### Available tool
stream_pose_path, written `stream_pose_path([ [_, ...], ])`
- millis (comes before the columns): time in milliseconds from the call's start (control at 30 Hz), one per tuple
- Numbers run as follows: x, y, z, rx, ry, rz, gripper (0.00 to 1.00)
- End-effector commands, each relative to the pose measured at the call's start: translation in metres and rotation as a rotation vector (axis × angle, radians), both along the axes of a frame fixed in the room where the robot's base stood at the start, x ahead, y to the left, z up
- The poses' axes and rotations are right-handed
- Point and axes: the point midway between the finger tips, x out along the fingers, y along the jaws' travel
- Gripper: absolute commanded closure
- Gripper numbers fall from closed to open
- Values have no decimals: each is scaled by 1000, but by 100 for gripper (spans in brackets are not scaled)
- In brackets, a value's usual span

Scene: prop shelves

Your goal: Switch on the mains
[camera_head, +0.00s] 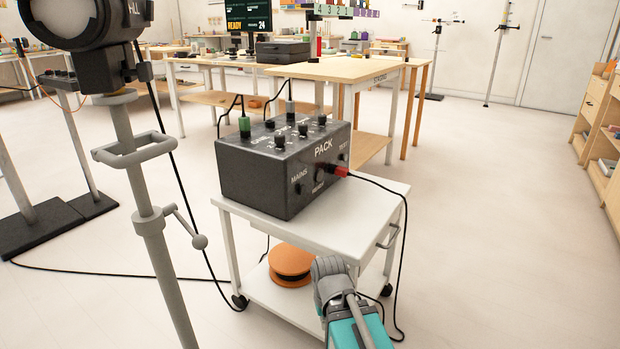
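The dark grey power pack (270,180) marked "PACK" sits on the white trolley top. The word "MAINS" is printed on its front face at the left, with a small dark control (298,188) just below it. The control's position, on or off, is too small to tell. A round dark control (319,174) sits further right above a label that seems to read "RESET". A red plug (336,170) with a black lead is in the front face. Part of my grey and teal arm shows at the bottom centre, in front of the trolley. No gripper fingers show.
The white trolley (340,225) has a handle and an orange reel (290,264) on its lower shelf. A lamp on a grey stand (150,220) rises at the left. Black cables trail on the floor. Wooden tables (345,68) stand behind. Floor at the right is clear.

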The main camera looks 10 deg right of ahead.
Motion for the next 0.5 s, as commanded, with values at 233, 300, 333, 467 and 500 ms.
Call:
stream_pose_path([
  [233, 0, 0, 59, 0, 0, 0, 100],
  [300, 0, 0, 73, 0, 0, 0, 100],
  [333, 0, 0, 79, 0, 0, 0, 100],
  [467, 0, 0, 104, 0, 0, 0, 100],
  [500, 0, 0, 111, 0, 0, 0, 100],
])
